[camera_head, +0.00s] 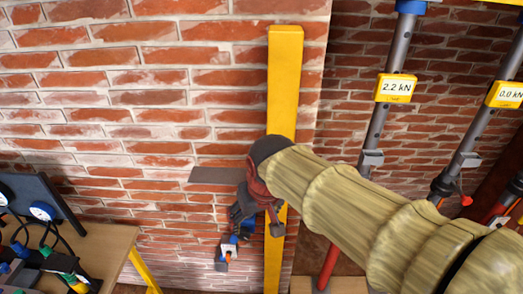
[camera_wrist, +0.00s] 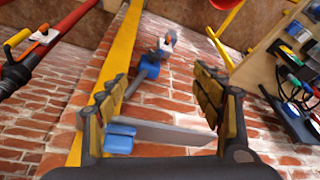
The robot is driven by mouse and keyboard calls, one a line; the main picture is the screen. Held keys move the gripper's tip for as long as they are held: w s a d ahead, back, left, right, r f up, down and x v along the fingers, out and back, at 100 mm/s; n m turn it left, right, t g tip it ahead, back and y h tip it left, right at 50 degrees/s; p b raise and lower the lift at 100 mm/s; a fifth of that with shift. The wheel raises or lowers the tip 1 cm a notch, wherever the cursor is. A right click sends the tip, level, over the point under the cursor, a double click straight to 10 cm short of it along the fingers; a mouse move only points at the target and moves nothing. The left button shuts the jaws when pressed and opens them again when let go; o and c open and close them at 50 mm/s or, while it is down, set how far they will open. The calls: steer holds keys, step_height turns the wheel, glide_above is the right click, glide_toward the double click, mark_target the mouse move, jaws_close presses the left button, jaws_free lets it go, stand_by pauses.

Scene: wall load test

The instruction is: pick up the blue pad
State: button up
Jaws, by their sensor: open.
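A small blue block (camera_wrist: 120,138), which looks like the blue pad, shows in the wrist view close to the inner side of the left finger. It is at the left end of a thin grey plate (camera_wrist: 165,133). Whether the finger touches it I cannot tell. My gripper (camera_wrist: 160,82) is open, its two fingers wide apart with nothing held between them. In the head view my gripper (camera_head: 247,210) is in front of the yellow post, just right of the grey plate (camera_head: 214,175), and the blue block is hidden there.
A yellow post (camera_head: 285,90) stands close to the brick wall (camera_head: 120,110). A blue, white and orange device (camera_head: 228,252) is below my gripper. A workbench (camera_head: 105,245) with gauges and hoses is at lower left. Grey props with load displays (camera_head: 396,88) stand at right.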

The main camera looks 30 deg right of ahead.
steer(key=w+d+r+m+g+p, duration=0.1)
steer(key=w+d+r+p, duration=0.2)
steer(key=p, duration=0.3)
steer(key=w+d+r+m+g+p, duration=0.1)
steer(key=w+d+r+p, duration=0.2)
steer(key=p, duration=0.3)
steer(key=w+d+r+p, duration=0.3)
steer(key=w+r+p, duration=0.1)
steer(key=w+p, duration=0.1)
steer(key=shift+w+d+m+g+p, duration=0.1)
steer(key=shift+d+m+g+p, duration=0.3)
steer(key=shift+p, duration=0.1)
steer(key=f, duration=0.2)
steer(key=f+p, duration=0.1)
steer(key=f, duration=0.2)
steer(key=w+f, duration=0.1)
steer(key=f, duration=0.1)
steer(key=shift+d+f, duration=0.25)
steer(key=shift+d, duration=0.05)
steer(key=shift+c, duration=0.5)
steer(key=c, duration=1.1)
steer(key=shift+c, duration=0.2)
